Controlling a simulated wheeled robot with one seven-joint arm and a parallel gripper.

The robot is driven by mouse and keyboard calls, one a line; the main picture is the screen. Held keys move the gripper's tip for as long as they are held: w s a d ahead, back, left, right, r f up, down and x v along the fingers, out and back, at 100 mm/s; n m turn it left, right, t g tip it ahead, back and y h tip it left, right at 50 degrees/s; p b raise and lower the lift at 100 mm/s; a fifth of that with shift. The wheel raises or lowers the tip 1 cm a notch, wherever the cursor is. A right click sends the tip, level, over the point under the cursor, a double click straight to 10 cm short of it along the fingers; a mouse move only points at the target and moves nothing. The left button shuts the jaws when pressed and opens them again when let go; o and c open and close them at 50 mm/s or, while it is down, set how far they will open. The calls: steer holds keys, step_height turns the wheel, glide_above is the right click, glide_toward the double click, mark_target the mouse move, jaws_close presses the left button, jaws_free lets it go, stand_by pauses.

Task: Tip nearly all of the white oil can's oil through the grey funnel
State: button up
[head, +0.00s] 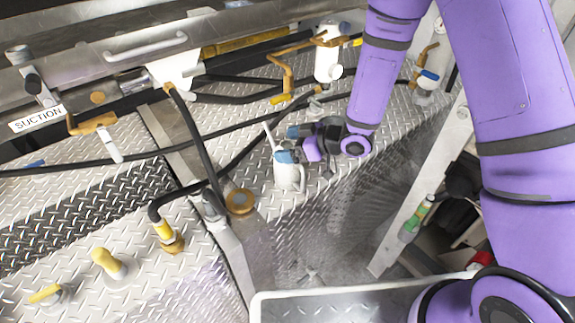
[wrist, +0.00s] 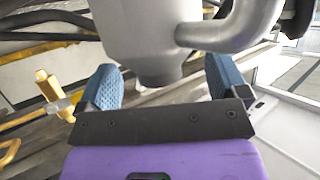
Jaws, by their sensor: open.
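The white oil can (head: 290,178) stands on the diamond-plate deck in the middle of the head view, its thin spout slanting up and left. I cannot make out the grey funnel clearly in either view.
A brass ring (head: 240,202) lies left of the can beside a grey rail. Black hoses (head: 190,140) and yellow-handled valves (head: 105,260) occupy the left. Another white vessel (head: 328,64) hangs behind. A grey tray edge (head: 350,293) is in front. A slanted post (head: 430,185) stands right.

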steer(key=shift+x, duration=1.25)
steer(key=c, duration=1.2)
steer(key=shift+s+d, duration=0.1)
steer(key=c, duration=0.5)
